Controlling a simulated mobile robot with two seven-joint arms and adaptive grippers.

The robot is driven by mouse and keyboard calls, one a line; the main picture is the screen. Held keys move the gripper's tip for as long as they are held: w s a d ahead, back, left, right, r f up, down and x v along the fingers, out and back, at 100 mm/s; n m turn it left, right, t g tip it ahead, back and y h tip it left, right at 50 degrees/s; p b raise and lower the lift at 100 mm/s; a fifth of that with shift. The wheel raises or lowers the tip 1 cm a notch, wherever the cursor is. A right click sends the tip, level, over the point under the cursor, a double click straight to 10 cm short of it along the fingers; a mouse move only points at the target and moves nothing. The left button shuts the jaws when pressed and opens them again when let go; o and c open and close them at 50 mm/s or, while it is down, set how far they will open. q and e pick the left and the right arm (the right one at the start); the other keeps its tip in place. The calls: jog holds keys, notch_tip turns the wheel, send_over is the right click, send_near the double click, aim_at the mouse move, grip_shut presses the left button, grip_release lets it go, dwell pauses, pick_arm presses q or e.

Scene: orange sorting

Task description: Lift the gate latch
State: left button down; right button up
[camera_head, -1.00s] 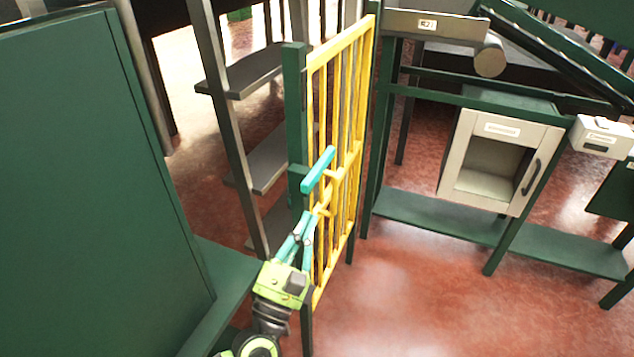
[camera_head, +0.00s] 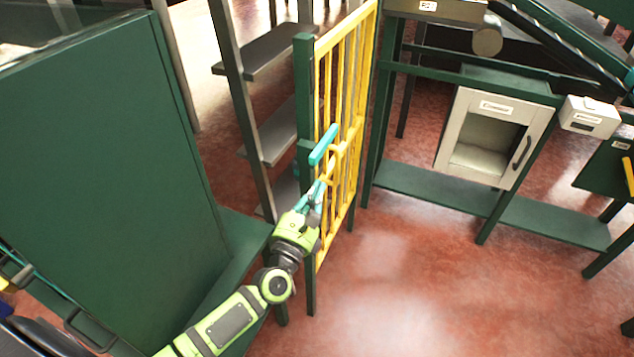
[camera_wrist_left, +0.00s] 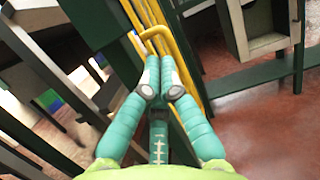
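The yellow barred gate (camera_head: 340,110) stands upright in a green frame. A teal latch bar (camera_head: 322,146) sits across the gate's left edge, tilted up to the right, beside a yellow bracket. My left gripper (camera_head: 318,188) is just below the latch bar, close to the gate's left edge. In the left wrist view its teal fingers (camera_wrist_left: 161,88) converge until their tips nearly meet, with nothing visible between them. A yellow bent handle (camera_wrist_left: 157,34) lies just beyond the tips. Whether the fingers touch the latch is unclear. My right gripper is out of view.
A large green panel (camera_head: 95,150) fills the left, and a grey shelf rack (camera_head: 268,60) stands behind the gate. Red floor (camera_head: 400,285) in front is clear.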

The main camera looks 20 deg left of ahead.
aim_at(325, 143)
pick_arm(q)
jog(key=w+r+p, duration=0.4)
jog(key=w+r, duration=0.2)
jog(key=w, duration=0.1)
jog(key=shift+w+d, duration=0.15)
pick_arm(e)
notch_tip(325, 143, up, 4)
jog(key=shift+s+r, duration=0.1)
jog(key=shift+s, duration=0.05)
pick_arm(q)
jog(key=shift+f, duration=0.1)
